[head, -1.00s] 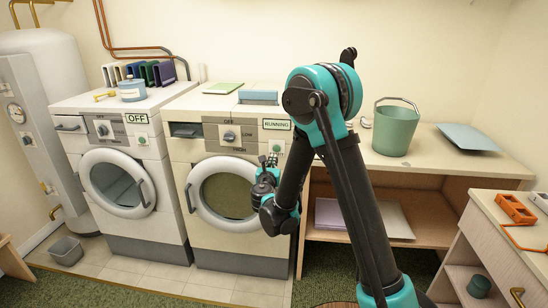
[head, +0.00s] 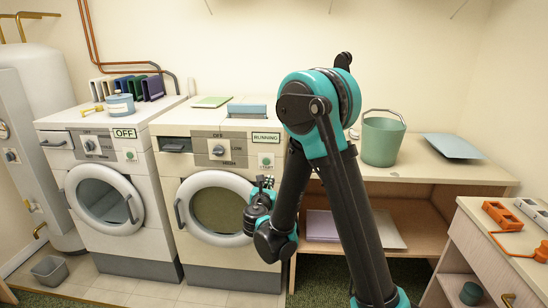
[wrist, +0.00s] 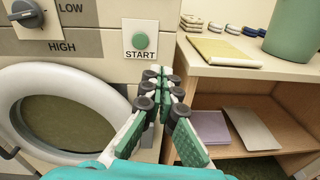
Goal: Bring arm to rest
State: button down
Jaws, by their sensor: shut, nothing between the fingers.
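My arm reaches forward and bends down in the head view, with my gripper (head: 266,182) in front of the right washing machine (head: 213,262), beside its round door. In the wrist view my gripper (wrist: 164,75) has its fingers together and holds nothing. Past the fingertips, the green START button (wrist: 140,41) sits on the machine's front panel. The fingers look apart from the panel, below and right of the button. The machine's label reads RUNNING (head: 266,137).
The left washing machine (head: 105,255) is labelled OFF. A wooden shelf unit (head: 440,180) with a green bucket (head: 383,138) stands right of the machines. A drawer cabinet (head: 500,255) with orange items is at the right edge. A small grey bin (head: 50,270) is on the floor at left.

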jog(key=s+d+f+m+g+h, duration=0.2)
jog(key=s+d+m+g, duration=0.25)
jog(key=d+m, duration=0.6)
jog(key=s+d+f+m+g+h, duration=0.1)
jog(key=s+d+f+m+g, duration=0.15)
jog(key=s+d+m, duration=0.7)
jog(key=s+d+f+m+g+y, duration=0.2)
jog(key=s+d+m+g, duration=0.1)
jog(key=s+m, duration=0.3)
jog(key=s+d+f+m+g+y, duration=0.2)
jog(key=s+f+m+g, duration=0.1)
jog(key=s+m, duration=0.4)
jog(key=shift+s+d+f+y, duration=0.3)
jog(key=shift+s+d, duration=0.1)
jog(key=shift+s, duration=0.65)
dwell(3.6)
